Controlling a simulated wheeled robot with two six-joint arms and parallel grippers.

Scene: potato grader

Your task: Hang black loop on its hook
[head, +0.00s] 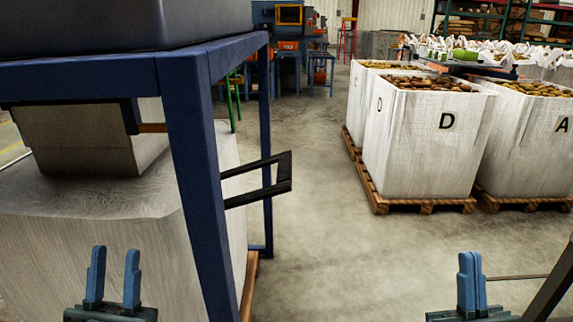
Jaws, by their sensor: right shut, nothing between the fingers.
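A black loop (286,172) sticks out sideways to the right of the blue frame post, beside a big white bag (110,215). It is a flat angular band with its closed end to the right. I cannot pick out its hook for certain. A short brown bar (152,128) shows under the frame's top rail. My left gripper (116,250) is open and empty at the bottom left, in front of the white bag and apart from the loop. My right gripper (471,254) is shut and empty at the bottom right, well away from the loop.
The blue frame (195,150) stands between the left side and the open floor. Green straps (234,95) show behind it. White bags of potatoes (425,140) stand on wooden pallets (400,203) at the right. The concrete floor (330,240) between is clear.

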